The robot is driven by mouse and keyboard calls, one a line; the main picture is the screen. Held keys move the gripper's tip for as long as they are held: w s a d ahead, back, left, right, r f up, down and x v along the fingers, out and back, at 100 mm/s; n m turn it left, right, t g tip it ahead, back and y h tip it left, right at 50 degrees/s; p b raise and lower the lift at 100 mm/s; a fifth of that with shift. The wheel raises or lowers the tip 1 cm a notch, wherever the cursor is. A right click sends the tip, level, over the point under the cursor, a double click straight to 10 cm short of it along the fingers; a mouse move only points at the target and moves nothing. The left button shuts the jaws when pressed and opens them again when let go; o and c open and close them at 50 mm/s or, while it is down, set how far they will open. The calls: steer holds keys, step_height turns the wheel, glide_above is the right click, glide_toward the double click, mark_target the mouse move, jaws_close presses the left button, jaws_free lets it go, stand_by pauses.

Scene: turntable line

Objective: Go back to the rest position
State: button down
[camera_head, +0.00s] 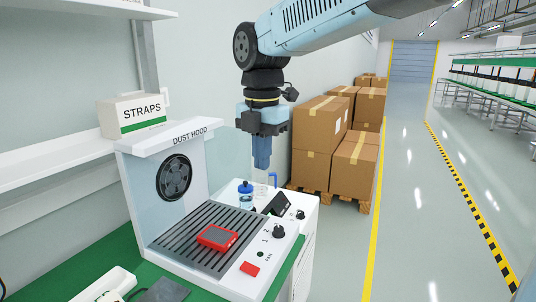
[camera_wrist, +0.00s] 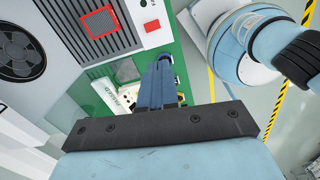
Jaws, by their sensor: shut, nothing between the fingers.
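In the wrist view the closed fingers (camera_wrist: 163,62) reach out from the dark mounting bar. The fingertips are apart from the objects below.
The dust hood (camera_head: 196,134) has a slotted grille holding a red-framed device (camera_head: 217,237). A blue-capped jar (camera_head: 245,194) stands behind it.

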steer(key=s+d+f+m+t, duration=0.1)
steer(key=s+d+m, duration=0.2)
steer(key=d+m, duration=0.6)
steer(key=s+d+f+m+t, duration=0.2)
steer(key=s+d+m, duration=0.2)
steer(key=d+m, duration=0.5)
steer(key=s+d+f+m+t, duration=0.2)
steer(key=s+d+m, duration=0.1)
steer(key=d+m, duration=0.7)
steer(key=shift+s+m, duration=0.25)
steer(key=shift+m, duration=0.75)
